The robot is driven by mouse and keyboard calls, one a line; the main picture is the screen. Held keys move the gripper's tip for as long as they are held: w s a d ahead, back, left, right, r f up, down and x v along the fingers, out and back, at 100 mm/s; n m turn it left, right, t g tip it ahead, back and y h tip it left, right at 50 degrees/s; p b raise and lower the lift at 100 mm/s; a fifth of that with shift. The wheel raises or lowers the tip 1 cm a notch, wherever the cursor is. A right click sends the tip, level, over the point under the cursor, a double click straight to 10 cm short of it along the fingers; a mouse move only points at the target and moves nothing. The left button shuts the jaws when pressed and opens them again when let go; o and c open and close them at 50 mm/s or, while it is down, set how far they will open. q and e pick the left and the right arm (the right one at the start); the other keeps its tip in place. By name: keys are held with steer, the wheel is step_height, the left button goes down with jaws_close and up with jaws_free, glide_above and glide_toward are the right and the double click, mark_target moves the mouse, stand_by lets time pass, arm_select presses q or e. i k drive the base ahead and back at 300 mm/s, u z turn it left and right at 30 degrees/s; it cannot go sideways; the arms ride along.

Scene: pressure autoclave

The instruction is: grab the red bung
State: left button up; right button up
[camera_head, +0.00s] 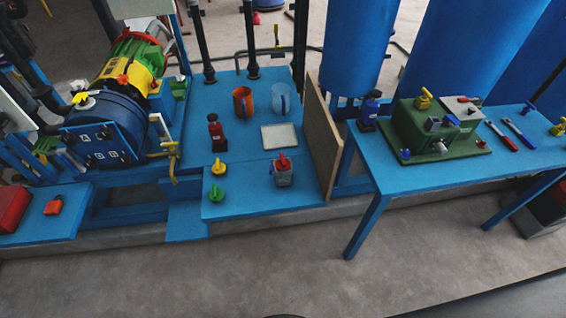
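A red piece with an upright knob (284,161), which looks like the red bung, sits on top of a small grey container (283,178) on the low blue platform, right of its middle. A similar yellow piece (218,167) and green piece (217,193) stand to its left on the same platform. Another small red piece (53,206) lies on the blue surface at far left; its kind is hard to tell. Neither of my grippers is in view.
An orange mug (242,101), a blue mug (281,99), a red and black bottle (216,133) and a pale tray (280,137) stand behind. An upright board (322,135) borders the platform at right. A blue table (400,172) with a green unit stands beyond. Front floor is clear.

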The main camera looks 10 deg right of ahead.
mark_target(283, 164)
steer(key=z, duration=2.6)
steer(key=i, duration=2.55)
steer(key=u, duration=3.55)
steer(key=i, duration=0.5)
steer(key=u, duration=0.05)
